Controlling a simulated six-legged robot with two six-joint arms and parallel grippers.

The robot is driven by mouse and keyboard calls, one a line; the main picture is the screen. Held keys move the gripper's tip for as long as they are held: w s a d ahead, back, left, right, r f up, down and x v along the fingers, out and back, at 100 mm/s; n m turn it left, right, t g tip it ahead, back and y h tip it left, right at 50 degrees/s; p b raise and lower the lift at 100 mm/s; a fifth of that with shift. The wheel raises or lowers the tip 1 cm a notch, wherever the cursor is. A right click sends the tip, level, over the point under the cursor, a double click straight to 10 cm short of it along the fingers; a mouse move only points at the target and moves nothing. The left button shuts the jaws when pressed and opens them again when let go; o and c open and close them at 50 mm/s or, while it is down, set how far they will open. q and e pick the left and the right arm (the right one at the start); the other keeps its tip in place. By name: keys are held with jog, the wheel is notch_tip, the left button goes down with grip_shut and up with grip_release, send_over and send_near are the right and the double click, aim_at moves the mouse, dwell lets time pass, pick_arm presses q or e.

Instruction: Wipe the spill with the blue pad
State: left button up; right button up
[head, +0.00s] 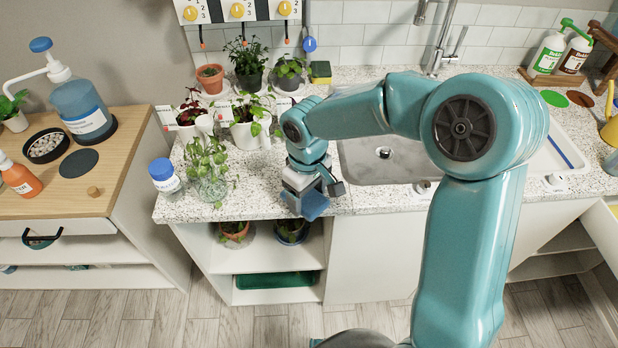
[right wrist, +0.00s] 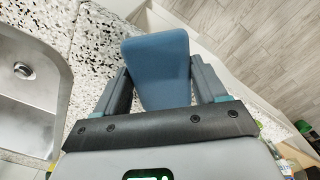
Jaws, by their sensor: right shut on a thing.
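My right gripper (head: 309,193) is shut on the blue pad (head: 314,206) at the front edge of the speckled counter (head: 360,203), left of the sink. In the right wrist view the blue pad (right wrist: 158,62) sits between the two dark fingers, with speckled counter to its left and floor to its right. I cannot tell whether the pad touches the counter. I cannot make out a spill in either view; the pad and gripper may hide it. My left gripper is not in view.
The sink (head: 385,165) lies right of the gripper. A glass vase with a plant (head: 208,170) and a blue-capped jar (head: 163,176) stand to its left, and potted plants (head: 250,120) behind. A strip of counter in front of the sink is clear.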

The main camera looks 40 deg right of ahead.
jog(key=shift+s+a, duration=0.15)
jog(key=shift+s, duration=0.2)
jog(key=shift+s+a+r, duration=0.15)
jog(key=shift+s+a, duration=0.05)
jog(key=shift+r+p, duration=0.25)
jog(key=shift+p, duration=0.2)
jog(key=shift+w+r, duration=0.25)
jog(key=shift+r, duration=0.5)
jog(key=shift+d+p, duration=0.15)
jog(key=shift+p, duration=0.15)
jog(key=shift+s+r+p, duration=0.1)
jog(key=shift+r+p, duration=0.3)
jog(key=shift+r, duration=0.25)
jog(key=shift+w+r+p, duration=0.2)
jog(key=shift+r+p, duration=0.8)
jog(key=shift+r, duration=0.15)
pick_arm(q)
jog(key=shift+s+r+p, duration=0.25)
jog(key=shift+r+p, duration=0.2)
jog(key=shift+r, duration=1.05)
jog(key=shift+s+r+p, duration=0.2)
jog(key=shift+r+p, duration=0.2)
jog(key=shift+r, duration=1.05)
pick_arm(e)
jog(key=shift+s+r, duration=0.1)
jog(key=shift+r, duration=1.05)
